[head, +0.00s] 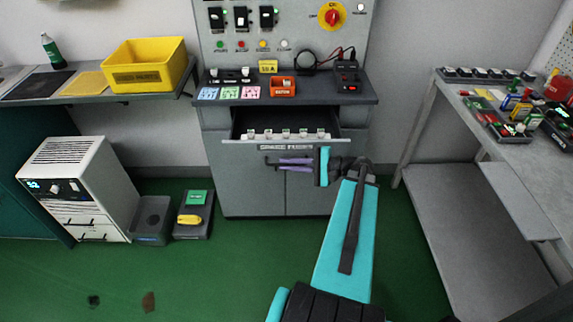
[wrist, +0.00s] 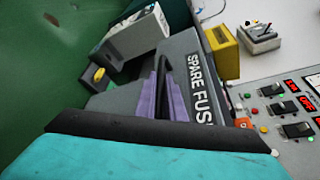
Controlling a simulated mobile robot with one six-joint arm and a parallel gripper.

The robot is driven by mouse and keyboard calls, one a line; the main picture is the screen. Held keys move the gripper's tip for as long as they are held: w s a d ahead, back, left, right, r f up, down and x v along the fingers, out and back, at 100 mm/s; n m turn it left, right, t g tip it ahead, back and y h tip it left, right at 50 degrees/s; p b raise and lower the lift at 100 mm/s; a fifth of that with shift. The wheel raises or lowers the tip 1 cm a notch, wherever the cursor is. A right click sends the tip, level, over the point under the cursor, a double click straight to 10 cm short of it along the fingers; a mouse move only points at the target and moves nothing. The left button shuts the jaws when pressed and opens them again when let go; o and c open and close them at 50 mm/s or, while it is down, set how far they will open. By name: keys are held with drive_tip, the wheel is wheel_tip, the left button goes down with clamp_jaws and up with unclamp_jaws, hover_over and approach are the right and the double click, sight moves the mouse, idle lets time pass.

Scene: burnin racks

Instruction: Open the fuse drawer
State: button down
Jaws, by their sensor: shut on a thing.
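The fuse drawer (head: 235,142) sits under the grey bench top in the head view. It stands out from the cabinet, with its dark inside showing and a row of small fuse holders along its front. Its front carries a label, read in part as "SPARE FUS" in the wrist view (wrist: 198,88). My gripper (head: 282,164), with purple fingers, is at the drawer front just below the label. The fingers (wrist: 163,98) are shut on the dark drawer handle, which is partly hidden by them. The far part of the drawer's inside is in shadow.
The bench top (head: 362,98) holds an orange bin (head: 282,87), coloured cards and a black meter box. A white unit (head: 80,185) and grey bins stand on the floor at left. A grey table (head: 450,190) stands at right.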

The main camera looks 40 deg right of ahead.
drive_tip(key=shift+d, duration=0.2)
drive_tip(key=c, duration=2.1)
unclamp_jaws()
drive_tip(key=shift+s, duration=0.1)
drive_tip(key=shift+a, duration=0.1)
drive_tip(key=shift+b+v, duration=0.8)
drive_tip(key=shift+v, duration=6.15)
